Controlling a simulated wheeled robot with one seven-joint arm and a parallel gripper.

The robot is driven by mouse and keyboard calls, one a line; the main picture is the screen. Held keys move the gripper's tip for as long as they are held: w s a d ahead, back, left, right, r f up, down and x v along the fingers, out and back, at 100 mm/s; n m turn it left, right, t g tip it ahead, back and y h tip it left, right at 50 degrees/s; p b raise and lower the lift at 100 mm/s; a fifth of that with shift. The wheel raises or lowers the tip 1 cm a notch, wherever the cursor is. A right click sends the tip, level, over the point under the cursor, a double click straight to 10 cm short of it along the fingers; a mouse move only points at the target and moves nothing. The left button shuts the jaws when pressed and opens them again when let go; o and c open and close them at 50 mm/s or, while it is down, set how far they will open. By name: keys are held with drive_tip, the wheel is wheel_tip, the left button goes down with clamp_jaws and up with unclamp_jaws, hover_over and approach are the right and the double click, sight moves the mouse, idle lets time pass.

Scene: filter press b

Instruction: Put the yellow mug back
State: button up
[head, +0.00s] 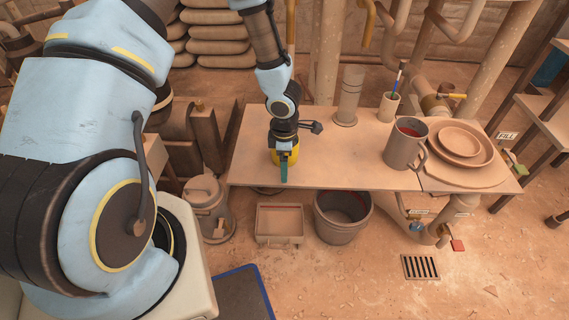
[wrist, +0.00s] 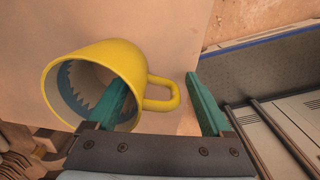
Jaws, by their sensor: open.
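The yellow mug (head: 276,158) stands near the front left edge of the table, mostly hidden behind my gripper (head: 284,172) in the head view. In the wrist view the yellow mug (wrist: 92,56) has its mouth toward the camera, with a blue, jagged pattern inside. My gripper (wrist: 158,90) is open there. Its left teal finger overlaps the mug's mouth and seems to reach inside the rim. Its right finger is beyond the handle, so the near wall and handle lie between the fingers. I see no clear grip on the mug.
The table (head: 340,170) is clear in the middle. A brown mug (head: 404,148), stacked plates (head: 462,146) and a pen cup (head: 388,107) stand at its right. A dark lever-like piece (head: 313,127) shows beside my wrist. A bucket (head: 342,212) and a bin (head: 280,224) are below.

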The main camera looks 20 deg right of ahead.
drive_tip(key=r+p, duration=0.2)
drive_tip(key=r, duration=0.4)
drive_tip(key=r+p, duration=0.2)
drive_tip(key=r, duration=0.4)
drive_tip(key=shift+s+a+r+p, duration=0.1)
drive_tip(key=shift+s+r+p, duration=0.1)
drive_tip(key=shift+p, duration=0.15)
drive_tip(key=w+a+r+m+t+h, duration=0.3)
drive_tip(key=w+a+r+m, duration=0.5)
drive_tip(key=r, duration=0.4)
drive_tip(key=s+a+r+m+g+y, duration=0.1)
drive_tip(key=s+a+r+m, duration=0.2)
drive_tip(key=a, duration=0.7)
drive_tip(key=s+a+r+m+y, duration=0.2)
drive_tip(key=s+a+r+m, duration=0.1)
drive_tip(key=a, duration=0.7)
drive_tip(key=shift+s+r+m+g, duration=0.3)
drive_tip(key=shift+r+g, duration=0.1)
drive_tip(key=shift+r, duration=0.25)
drive_tip(key=shift+d, duration=0.1)
wheel_tip(320, 180, up, 3)
drive_tip(key=p, duration=0.2)
drive_tip(key=shift+w+f+p, duration=0.1)
drive_tip(key=shift+f+p, duration=0.1)
drive_tip(key=shift+p, duration=0.1)
